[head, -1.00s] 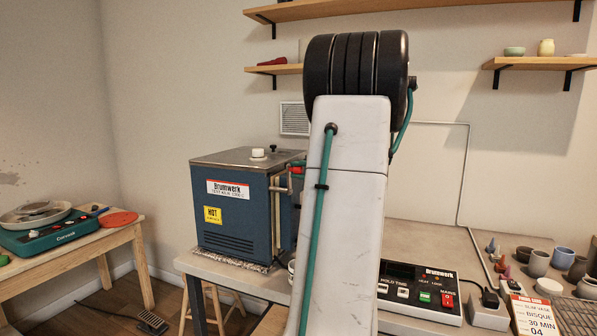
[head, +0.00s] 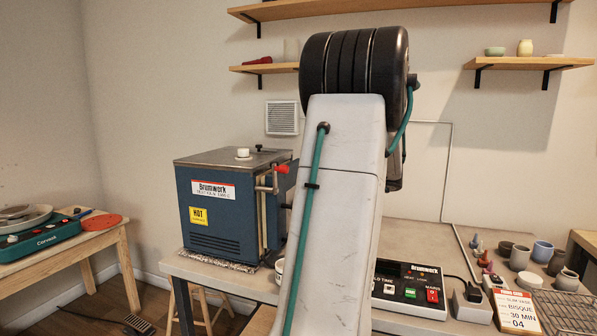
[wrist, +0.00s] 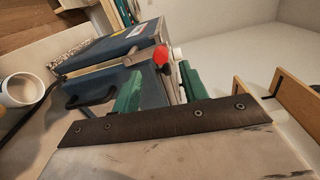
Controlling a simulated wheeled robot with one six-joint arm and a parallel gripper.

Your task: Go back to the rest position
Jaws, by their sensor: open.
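My gripper (wrist: 160,88) shows in the wrist view as two green fingers standing apart, open with nothing between them that they hold. Behind the fingers is the blue Brumwerk kiln (head: 222,212), whose red-knobbed lever (wrist: 160,56) appears between them in the picture; I cannot tell how far off it is. In the head view my white arm stands raised in the middle and hides the gripper. The kiln stands left of the arm, its lid down, with the red knob (head: 281,169) at its right front edge.
A Brumwerk control box (head: 410,288) sits on the table right of my arm. Several small pots (head: 543,251), a card (head: 516,311) and a rack (head: 567,313) are farther right. A mug (wrist: 18,91) is near the kiln. A pottery wheel (head: 40,235) stands at left. Shelves (head: 527,63) hang above.

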